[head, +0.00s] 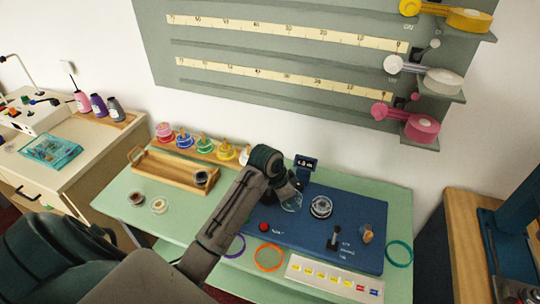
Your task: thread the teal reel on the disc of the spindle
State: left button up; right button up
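A teal ring-shaped reel (399,254) lies flat at the right end of the green counter. A green-teal reel (204,146) also stands in the row at the back; I cannot tell for sure which is meant. The spindle with its round pale disc (321,206) is on the blue mat, and no teal reel shows on it. My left gripper (291,197) hangs just left of the disc, partly hidden by its own wrist. A small pale, clear-looking shape shows at its tips; I cannot tell if it is held. My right gripper is not in view.
An orange ring (268,258) and a purple ring (235,246) lie at the front. A red button (263,227), a black lever (334,238) and a small display (305,163) are on the blue base. A wooden tray (155,168) stands left. A label strip (330,283) lies in front.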

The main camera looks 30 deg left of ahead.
pick_arm(q)
jog(key=w+a+r+m+g+h+p, duration=0.1)
jog(key=w+a+r+m+p, duration=0.2)
jog(key=a+r+m, duration=0.5)
jog(key=f+n+b, duration=0.1)
jog(key=f+b, duration=0.1)
jog(key=a+f+n+b, duration=0.1)
jog(key=f+b, duration=0.1)
jog(key=f+n+b, duration=0.1)
jog(key=f+b, duration=0.1)
jog(key=f, duration=0.1)
jog(key=shift+s+a, duration=0.25)
jog(key=shift+a, duration=0.1)
jog(key=shift+p, duration=0.3)
jog(key=shift+f, duration=0.2)
dwell(0.4)
jog(key=shift+f+b, duration=0.4)
jog(key=shift+f, duration=0.6)
